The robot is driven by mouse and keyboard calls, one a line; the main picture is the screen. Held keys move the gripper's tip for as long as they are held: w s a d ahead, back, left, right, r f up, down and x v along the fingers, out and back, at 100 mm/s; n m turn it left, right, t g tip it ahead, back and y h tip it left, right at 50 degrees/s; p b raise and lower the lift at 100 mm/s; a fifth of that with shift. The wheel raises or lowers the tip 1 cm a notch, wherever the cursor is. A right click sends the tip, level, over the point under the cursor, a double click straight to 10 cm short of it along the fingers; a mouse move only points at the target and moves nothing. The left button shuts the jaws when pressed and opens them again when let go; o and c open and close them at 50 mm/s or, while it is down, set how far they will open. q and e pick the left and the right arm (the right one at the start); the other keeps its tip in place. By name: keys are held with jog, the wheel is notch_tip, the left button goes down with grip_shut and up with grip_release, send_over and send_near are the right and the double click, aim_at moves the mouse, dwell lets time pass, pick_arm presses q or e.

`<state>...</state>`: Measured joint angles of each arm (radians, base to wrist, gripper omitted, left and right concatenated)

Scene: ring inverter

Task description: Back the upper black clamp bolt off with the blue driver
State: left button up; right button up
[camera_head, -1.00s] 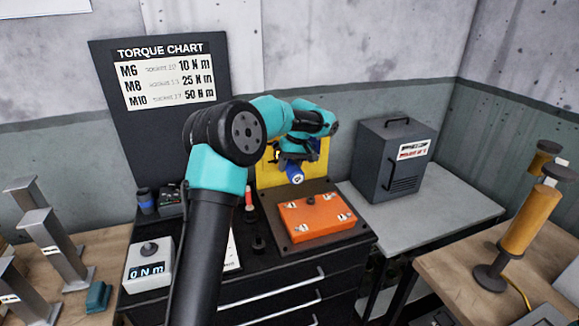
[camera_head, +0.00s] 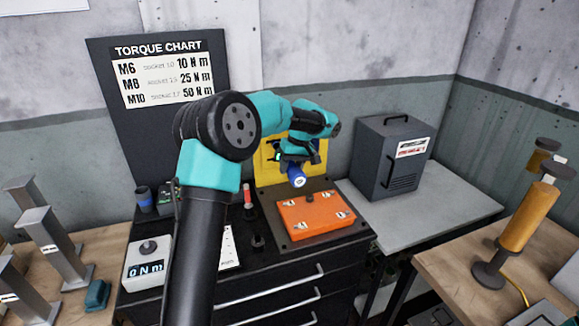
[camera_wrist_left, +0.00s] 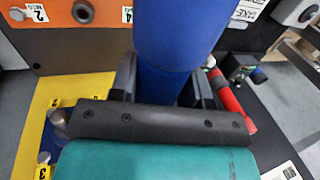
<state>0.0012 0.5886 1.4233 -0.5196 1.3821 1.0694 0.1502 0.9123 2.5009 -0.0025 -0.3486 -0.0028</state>
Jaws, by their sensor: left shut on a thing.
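My left gripper (camera_head: 292,161) is shut on the blue driver (camera_head: 297,181), which hangs above the back edge of the orange plate in the head view. In the left wrist view the blue driver (camera_wrist_left: 178,40) stands between the two dark fingers (camera_wrist_left: 163,88); its tip is out of frame. The orange plate (camera_head: 312,217) lies on a dark base with labelled bolts. A black round bolt head (camera_wrist_left: 83,12) shows on the orange surface in the left wrist view, apart from the driver. I cannot tell whether it is the upper clamp bolt. My right gripper is not in view.
A yellow panel (camera_head: 272,174) stands behind the gripper; numbered places show on it in the left wrist view. A grey cabinet (camera_head: 372,175) is to the right. A torque meter (camera_head: 148,266) stands front left.

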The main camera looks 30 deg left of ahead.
pick_arm(q)
jog(key=shift+s+d, duration=0.75)
jog(key=shift+d, duration=0.2)
